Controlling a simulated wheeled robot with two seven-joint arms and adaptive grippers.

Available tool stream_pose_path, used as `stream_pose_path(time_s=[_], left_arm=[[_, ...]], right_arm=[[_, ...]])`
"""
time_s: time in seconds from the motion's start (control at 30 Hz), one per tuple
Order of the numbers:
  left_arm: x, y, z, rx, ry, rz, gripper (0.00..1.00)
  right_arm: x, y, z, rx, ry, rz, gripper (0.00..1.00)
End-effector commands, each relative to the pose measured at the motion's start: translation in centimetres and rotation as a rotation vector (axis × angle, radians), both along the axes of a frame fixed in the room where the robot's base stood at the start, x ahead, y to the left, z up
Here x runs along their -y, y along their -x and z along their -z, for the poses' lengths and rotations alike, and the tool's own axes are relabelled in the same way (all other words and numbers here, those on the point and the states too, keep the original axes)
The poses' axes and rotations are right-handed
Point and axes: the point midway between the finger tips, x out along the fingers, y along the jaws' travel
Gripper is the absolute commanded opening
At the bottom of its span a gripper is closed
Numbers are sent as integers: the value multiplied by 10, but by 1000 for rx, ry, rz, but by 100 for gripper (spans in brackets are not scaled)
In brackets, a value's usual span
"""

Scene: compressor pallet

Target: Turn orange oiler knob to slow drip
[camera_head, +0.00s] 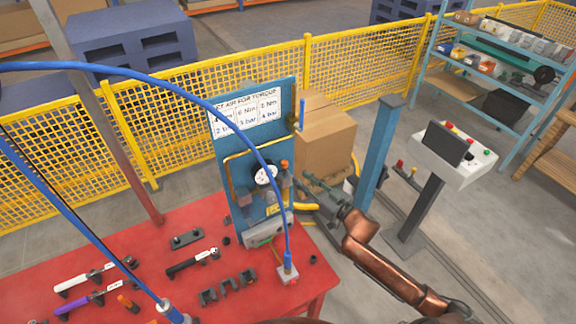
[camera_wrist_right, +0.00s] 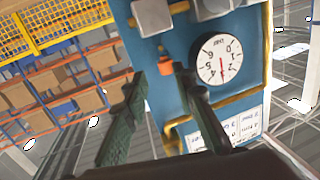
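The small orange oiler knob (camera_head: 284,164) sits on the blue panel (camera_head: 222,160), just right of the round pressure gauge (camera_head: 265,174). In the wrist view the knob (camera_wrist_right: 166,66) shows beside the gauge (camera_wrist_right: 219,60), in the gap between my finger tips. My right gripper (camera_head: 303,182) comes to the panel from the right; its two dark green fingers (camera_wrist_right: 156,76) are apart with nothing held between them. Whether a finger touches the knob cannot be told. My left gripper is not in view.
Blue hoses (camera_head: 245,133) arch over the red table (camera_head: 140,250), which holds several tools. A cardboard box (camera_head: 325,140) stands behind the panel. A blue post (camera_head: 375,150) and a control console (camera_head: 452,160) stand right of my right arm.

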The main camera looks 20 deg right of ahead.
Motion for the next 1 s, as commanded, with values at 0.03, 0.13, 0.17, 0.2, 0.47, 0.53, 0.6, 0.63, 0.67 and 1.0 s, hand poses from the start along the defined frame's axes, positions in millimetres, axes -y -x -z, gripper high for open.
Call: stream_pose_path(time_s=[0.03,0.13,0.17,0.2,0.47,0.53,0.6,0.63,0.67,1.0], left_arm=[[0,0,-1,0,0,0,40],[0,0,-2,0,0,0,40],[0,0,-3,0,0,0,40],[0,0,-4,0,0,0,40],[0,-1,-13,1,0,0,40],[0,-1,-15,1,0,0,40],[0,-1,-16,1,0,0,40],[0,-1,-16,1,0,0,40],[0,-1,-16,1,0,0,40],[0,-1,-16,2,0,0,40]], right_arm=[[-3,-2,-7,13,-3,-16,25],[-7,-9,-11,21,-10,-25,25],[-8,-12,-12,20,-11,-25,25],[-9,-17,-12,21,-11,-24,25],[-21,-55,-12,20,-9,-22,25],[-24,-64,-11,20,-9,-21,25],[-26,-70,-11,20,-9,-22,25],[-26,-71,-11,19,-9,-22,25],[-27,-73,-10,19,-9,-22,25],[-28,-75,-9,18,-8,-22,24]])
